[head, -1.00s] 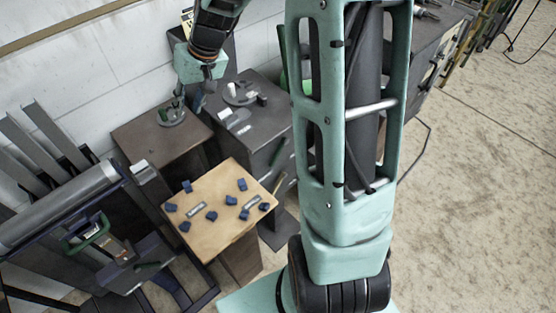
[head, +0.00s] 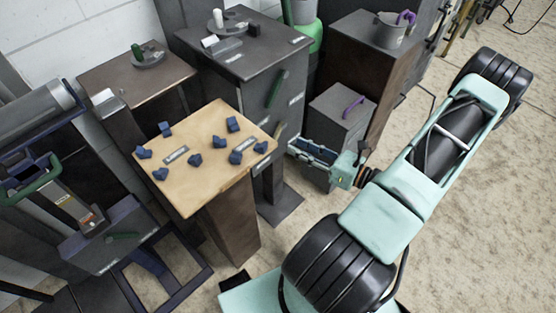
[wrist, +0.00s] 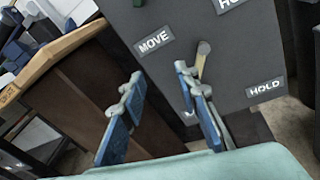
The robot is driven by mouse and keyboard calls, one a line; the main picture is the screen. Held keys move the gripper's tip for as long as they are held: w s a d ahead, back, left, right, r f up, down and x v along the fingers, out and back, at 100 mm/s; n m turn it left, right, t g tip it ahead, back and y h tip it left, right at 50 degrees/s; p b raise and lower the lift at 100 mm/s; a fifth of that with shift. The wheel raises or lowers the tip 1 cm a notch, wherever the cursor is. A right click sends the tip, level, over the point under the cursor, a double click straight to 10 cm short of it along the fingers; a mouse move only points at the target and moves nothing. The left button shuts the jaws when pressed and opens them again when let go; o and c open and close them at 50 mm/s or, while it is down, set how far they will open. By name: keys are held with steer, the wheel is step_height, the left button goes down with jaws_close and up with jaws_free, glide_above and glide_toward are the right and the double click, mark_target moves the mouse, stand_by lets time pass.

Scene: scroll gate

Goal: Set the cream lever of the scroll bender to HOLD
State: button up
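The cream lever (wrist: 202,62) is on the dark grey front of the scroll bender (wrist: 235,45), between the MOVE label (wrist: 154,41) and the HOLD label (wrist: 265,88). It slopes slightly from its upper end; its lower end is hidden behind my right finger. The right finger overlaps the lever in the wrist view; contact cannot be told. In the head view my gripper (head: 318,158) points left towards the bender's cabinet (head: 240,62).
A green lever (head: 277,88) is higher on the same cabinet. A wooden-topped table (head: 205,190) with several blue pieces stands left of it. A low grey box with a purple handle (head: 354,106) stands behind my gripper. Open floor lies right.

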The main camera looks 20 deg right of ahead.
mark_target(276, 137)
step_height(276, 137, down, 9)
steer(key=d+m+t+h+b, duration=0.1)
steer(key=m+t+h+b, duration=0.15)
steer(key=m, duration=0.35)
steer(key=b+x, duration=0.2)
steer(key=x, duration=0.8)
steer(key=shift+w+f+b, duration=0.25)
steer(key=shift+w+b, duration=0.1)
steer(key=shift+a, duration=0.1)
jaws_close()
